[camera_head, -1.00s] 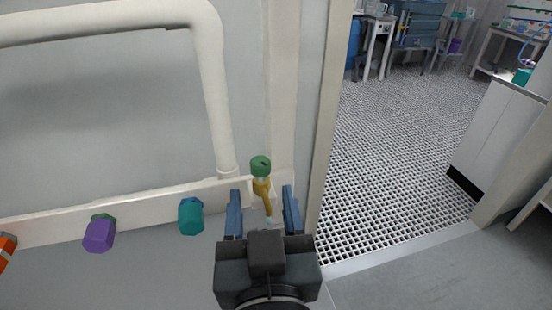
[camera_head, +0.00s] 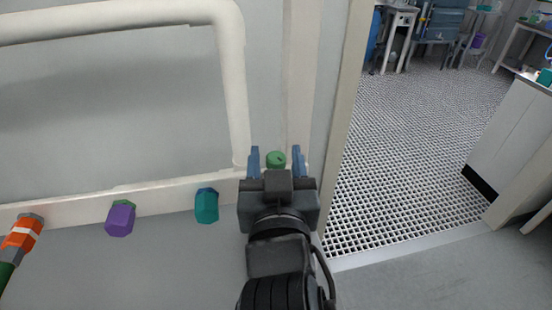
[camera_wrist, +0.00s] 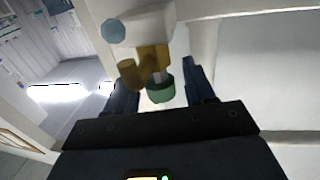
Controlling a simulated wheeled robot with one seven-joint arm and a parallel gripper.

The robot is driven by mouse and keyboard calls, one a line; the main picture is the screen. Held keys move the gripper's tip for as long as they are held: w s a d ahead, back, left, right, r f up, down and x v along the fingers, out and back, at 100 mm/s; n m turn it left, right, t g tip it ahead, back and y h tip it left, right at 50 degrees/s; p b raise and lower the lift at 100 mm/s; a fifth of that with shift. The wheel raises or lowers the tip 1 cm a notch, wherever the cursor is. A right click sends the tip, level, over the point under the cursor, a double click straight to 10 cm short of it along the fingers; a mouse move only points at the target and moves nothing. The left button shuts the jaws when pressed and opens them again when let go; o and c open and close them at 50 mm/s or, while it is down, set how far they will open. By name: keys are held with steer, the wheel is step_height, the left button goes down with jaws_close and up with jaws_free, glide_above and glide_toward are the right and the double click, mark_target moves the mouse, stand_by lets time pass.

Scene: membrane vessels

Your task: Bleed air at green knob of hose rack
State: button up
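The green knob (camera_head: 275,159) sits at the right end of the white rack rail (camera_head: 150,199). My gripper (camera_head: 276,156) is open, with one blue finger on each side of the knob. In the wrist view the green knob (camera_wrist: 160,91) lies between my two fingers (camera_wrist: 160,92), with a gap visible on the right side. Its brass valve body (camera_wrist: 147,66) also shows there, attached to a white block. In the head view my gripper hides the brass body. I cannot tell whether either finger touches the knob.
A teal fitting (camera_head: 206,206), a purple fitting (camera_head: 120,218) and an orange coupling (camera_head: 22,232) sit along the rail to the left. A white pipe (camera_head: 236,90) comes down beside the knob. A door frame (camera_head: 345,120) stands close on the right, with open grated floor beyond.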

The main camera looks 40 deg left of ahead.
steer(key=c, duration=0.8)
steer(key=shift+a+f+m+t+h+b, duration=0.1)
steer(key=shift+f+m+t+h+b, duration=0.25)
steer(key=shift+b, duration=0.75)
steer(key=shift+c, duration=0.2)
steer(key=m+t+h+b, duration=0.1)
steer(key=h+b, duration=0.1)
steer(key=b, duration=0.1)
steer(key=m+t+h+b, duration=0.1)
steer(key=m+h+b, duration=0.1)
steer(key=b, duration=0.1)
steer(key=shift+b, duration=0.4)
steer(key=shift+r+m+t+h+b, duration=0.25)
steer(key=shift+m+t+h+b, duration=0.35)
steer(key=shift+h, duration=0.55)
steer(key=o, duration=0.9)
steer(key=shift+o, duration=0.2)
steer(key=shift+s, duration=0.1)
